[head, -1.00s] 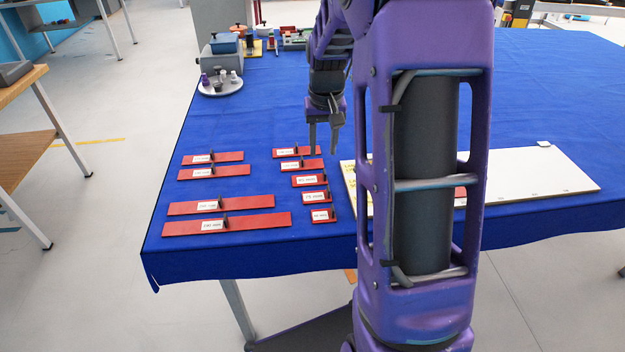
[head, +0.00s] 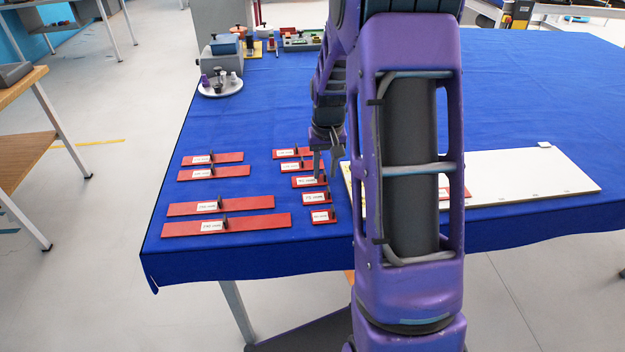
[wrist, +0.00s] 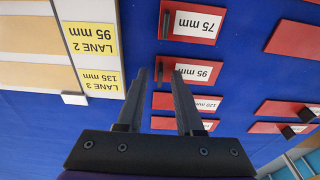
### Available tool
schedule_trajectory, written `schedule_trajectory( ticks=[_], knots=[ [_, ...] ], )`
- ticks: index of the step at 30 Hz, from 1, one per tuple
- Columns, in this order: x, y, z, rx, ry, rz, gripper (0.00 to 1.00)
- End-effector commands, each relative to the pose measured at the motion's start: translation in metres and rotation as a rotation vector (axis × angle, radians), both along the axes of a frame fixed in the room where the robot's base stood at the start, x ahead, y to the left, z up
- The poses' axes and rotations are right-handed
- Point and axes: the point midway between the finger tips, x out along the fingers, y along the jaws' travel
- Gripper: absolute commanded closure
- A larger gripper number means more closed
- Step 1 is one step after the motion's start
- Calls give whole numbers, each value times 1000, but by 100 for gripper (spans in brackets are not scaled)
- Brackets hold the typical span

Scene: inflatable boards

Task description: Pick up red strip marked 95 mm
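The red strip marked 95 mm (wrist: 198,71) lies on the blue cloth, with a white label and a small dark upright tab. In the head view it appears to be the middle strip (head: 301,182) of the right-hand column. My gripper (wrist: 160,76) is open and empty, pointing down above this strip. In the wrist view its two fingers appear on either side of the tab, and the right finger covers part of the strip. I cannot tell how high the fingertips are. In the head view my gripper (head: 325,176) is at the strip's right end.
The 75 mm strip (wrist: 193,24) and the 120 mm strip (wrist: 165,101) lie close on either side. Longer red strips (head: 240,225) lie to the left. A white board (head: 520,180) with yellow lane labels (wrist: 90,40) is to the right. A round tray (head: 222,90) stands at the back left.

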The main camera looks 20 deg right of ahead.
Motion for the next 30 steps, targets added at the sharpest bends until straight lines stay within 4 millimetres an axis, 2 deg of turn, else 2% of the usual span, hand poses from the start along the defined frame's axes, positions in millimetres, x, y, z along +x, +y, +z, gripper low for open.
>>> schedule_trajectory(
  ticks=[1,5,6,30],
  knots=[
    [0,0,0,0,0,0,76],
    [0,0,0,0,0,0,99],
    [0,0,0,0,0,0,100],
    [0,0,0,0,0,0,100]
  ],
)
